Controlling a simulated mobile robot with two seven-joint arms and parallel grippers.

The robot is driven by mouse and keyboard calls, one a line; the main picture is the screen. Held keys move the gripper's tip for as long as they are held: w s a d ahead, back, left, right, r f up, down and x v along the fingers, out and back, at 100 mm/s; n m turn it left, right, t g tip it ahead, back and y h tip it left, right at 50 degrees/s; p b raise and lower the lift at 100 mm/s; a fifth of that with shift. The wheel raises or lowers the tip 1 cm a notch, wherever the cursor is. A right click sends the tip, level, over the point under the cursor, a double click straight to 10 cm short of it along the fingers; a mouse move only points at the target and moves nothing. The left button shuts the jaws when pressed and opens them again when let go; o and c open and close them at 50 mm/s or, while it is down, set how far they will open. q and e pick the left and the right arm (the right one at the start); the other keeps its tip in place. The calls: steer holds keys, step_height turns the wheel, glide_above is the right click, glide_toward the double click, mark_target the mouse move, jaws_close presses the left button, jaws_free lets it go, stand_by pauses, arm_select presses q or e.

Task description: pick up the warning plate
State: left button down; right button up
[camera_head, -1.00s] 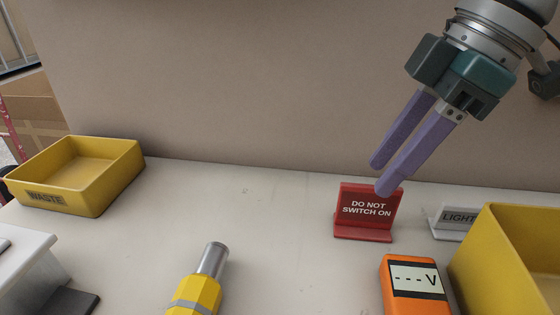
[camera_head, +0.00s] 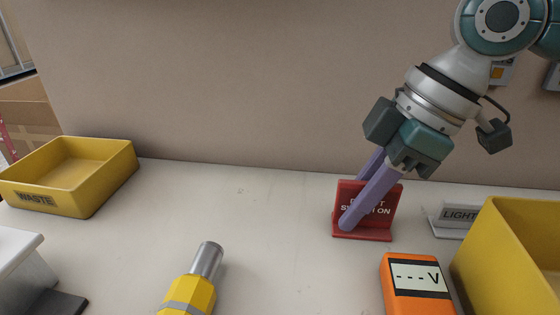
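The warning plate (camera_head: 380,224) is a small red sign with white lettering, standing upright on its red foot on the pale worktop. My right gripper (camera_head: 352,203) reaches down to it from the upper right. One purple finger lies in front of the plate's face and covers part of the lettering. The other finger goes behind the plate's top edge and its tip is hidden. The fingers are apart, with the plate between them. I cannot tell whether they touch it. My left gripper is not in view.
An orange meter (camera_head: 416,284) and a yellow bin (camera_head: 505,262) stand to the right, near a grey "LIGHT" sign (camera_head: 452,217). A yellow-and-silver tool (camera_head: 196,284) lies at the front. A yellow waste tray (camera_head: 70,178) is at left. The worktop's middle is clear.

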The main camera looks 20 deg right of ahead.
jaws_close()
stand_by(0.3)
